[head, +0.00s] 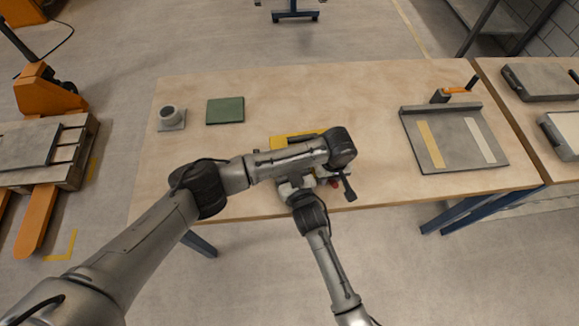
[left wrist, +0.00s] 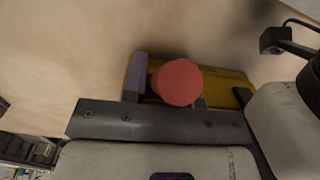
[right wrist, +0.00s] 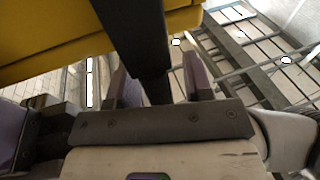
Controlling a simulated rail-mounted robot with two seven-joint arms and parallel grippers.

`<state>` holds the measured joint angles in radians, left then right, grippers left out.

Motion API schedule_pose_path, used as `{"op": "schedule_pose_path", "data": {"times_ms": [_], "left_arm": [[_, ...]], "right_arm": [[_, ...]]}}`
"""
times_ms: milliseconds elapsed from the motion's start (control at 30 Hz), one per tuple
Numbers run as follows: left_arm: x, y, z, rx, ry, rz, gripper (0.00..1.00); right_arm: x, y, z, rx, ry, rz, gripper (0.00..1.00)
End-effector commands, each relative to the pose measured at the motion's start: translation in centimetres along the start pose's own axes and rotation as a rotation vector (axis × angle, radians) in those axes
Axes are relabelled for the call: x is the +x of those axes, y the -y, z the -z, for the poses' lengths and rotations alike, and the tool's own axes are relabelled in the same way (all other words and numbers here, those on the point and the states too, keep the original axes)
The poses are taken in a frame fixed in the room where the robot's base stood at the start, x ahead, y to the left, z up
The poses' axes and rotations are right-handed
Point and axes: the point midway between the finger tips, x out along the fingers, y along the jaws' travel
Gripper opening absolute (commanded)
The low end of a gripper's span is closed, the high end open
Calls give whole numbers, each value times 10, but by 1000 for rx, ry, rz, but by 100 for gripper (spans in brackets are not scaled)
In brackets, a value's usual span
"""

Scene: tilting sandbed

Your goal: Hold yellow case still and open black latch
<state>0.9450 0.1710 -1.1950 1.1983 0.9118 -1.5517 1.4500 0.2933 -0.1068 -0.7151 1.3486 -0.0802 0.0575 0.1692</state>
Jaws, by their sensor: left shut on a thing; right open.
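The yellow case (head: 292,138) lies near the table's front edge, mostly hidden by my left arm in the head view. In the left wrist view the yellow case (left wrist: 222,88) lies behind a red round knob (left wrist: 180,82). My left gripper (left wrist: 165,85) is shut on the red knob; its far finger is partly hidden. In the right wrist view the case (right wrist: 60,40) fills the upper left, and a black latch bar (right wrist: 138,35) runs down from it. My right gripper (right wrist: 160,80) is open, with one finger on each side of the black latch; contact is unclear.
A grey cylinder on a square base (head: 171,117) and a green block (head: 225,110) stand at the back left of the table (head: 330,95). A grey tray (head: 435,158) with two pale strips lies at the right. My two arms cross close together over the case.

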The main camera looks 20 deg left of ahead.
Motion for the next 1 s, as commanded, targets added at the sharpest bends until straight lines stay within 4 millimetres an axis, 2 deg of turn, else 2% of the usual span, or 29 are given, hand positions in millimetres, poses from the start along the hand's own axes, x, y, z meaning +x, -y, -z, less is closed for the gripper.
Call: {"op": "schedule_pose_path", "data": {"times_ms": [167,600,800,1000], "left_arm": [[0,0,0,0,-1,0,0],[0,0,0,0,0,-1,0],[0,0,0,0,0,-1,0],[0,0,0,0,0,-1,0]], "right_arm": [[-18,0,-1,0,1,0,46],[-95,0,-1,-1,2,0,46],[-114,0,0,0,1,0,46],[-119,0,0,1,1,0,46]]}}
